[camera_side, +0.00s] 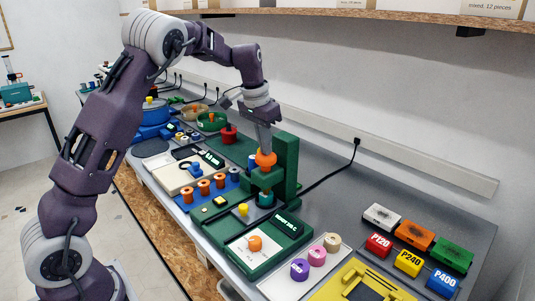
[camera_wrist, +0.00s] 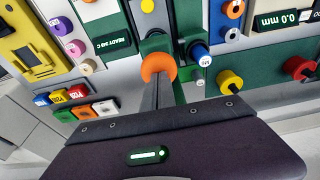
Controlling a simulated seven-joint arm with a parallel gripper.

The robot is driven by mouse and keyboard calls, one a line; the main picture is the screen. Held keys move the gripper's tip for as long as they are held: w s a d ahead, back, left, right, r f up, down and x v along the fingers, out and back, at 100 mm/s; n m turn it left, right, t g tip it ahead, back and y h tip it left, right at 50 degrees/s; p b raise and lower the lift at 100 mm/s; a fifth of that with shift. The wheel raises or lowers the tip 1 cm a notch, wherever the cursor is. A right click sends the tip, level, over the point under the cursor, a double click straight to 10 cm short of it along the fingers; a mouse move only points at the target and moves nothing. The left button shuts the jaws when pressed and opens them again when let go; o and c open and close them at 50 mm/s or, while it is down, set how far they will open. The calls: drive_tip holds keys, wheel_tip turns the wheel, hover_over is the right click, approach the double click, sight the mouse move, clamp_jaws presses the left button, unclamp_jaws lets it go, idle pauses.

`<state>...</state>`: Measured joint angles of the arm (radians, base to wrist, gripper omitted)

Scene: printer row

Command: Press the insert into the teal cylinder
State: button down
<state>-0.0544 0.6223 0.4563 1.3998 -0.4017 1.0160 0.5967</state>
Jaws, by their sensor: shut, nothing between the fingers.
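The green press (camera_side: 288,165) stands at the middle of the bench with an orange ball knob (camera_side: 265,159) on top of its ram. The teal cylinder (camera_side: 266,199) sits upright in the press, below the ram. The insert cannot be made out; the ram hides the cylinder's top. My gripper (camera_side: 266,148) is shut and empty, pointing down with its fingertips at the top of the orange knob. In the wrist view my closed fingertips (camera_wrist: 158,82) overlap the edge of the orange knob (camera_wrist: 158,66). I cannot tell whether they press on it. The teal cylinder is hidden there.
A green heater unit with a lit display (camera_side: 289,226) stands in front of the press. Purple, pink and cream knobs (camera_side: 316,256) stand on a pale tray nearby. Several labelled coloured blocks (camera_side: 409,262) lie at right. A black cable (camera_side: 335,169) runs behind the press. Orange cylinders (camera_side: 204,187) stand left.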

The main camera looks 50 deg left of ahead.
wheel_tip(320, 180, up, 8)
idle(1.0)
drive_tip(key=shift+f, duration=0.1)
drive_tip(key=s+d+r+t+h, duration=0.1)
drive_tip(key=s+d+r, duration=0.35)
drive_tip(key=s, duration=0.35)
drive_tip(key=s+d+r+t, duration=0.1)
drive_tip(key=s+d+r, duration=0.2)
drive_tip(key=s+d, duration=0.35)
drive_tip(key=s+d+f, duration=0.1)
drive_tip(key=s+f, duration=0.3)
drive_tip(key=s, duration=0.6)
drive_tip(key=s+d+f+t+y, duration=0.1)
drive_tip(key=s+f, duration=0.3)
drive_tip(key=s, duration=0.6)
drive_tip(key=shift+d, duration=0.8)
drive_tip(key=shift+r, duration=0.1)
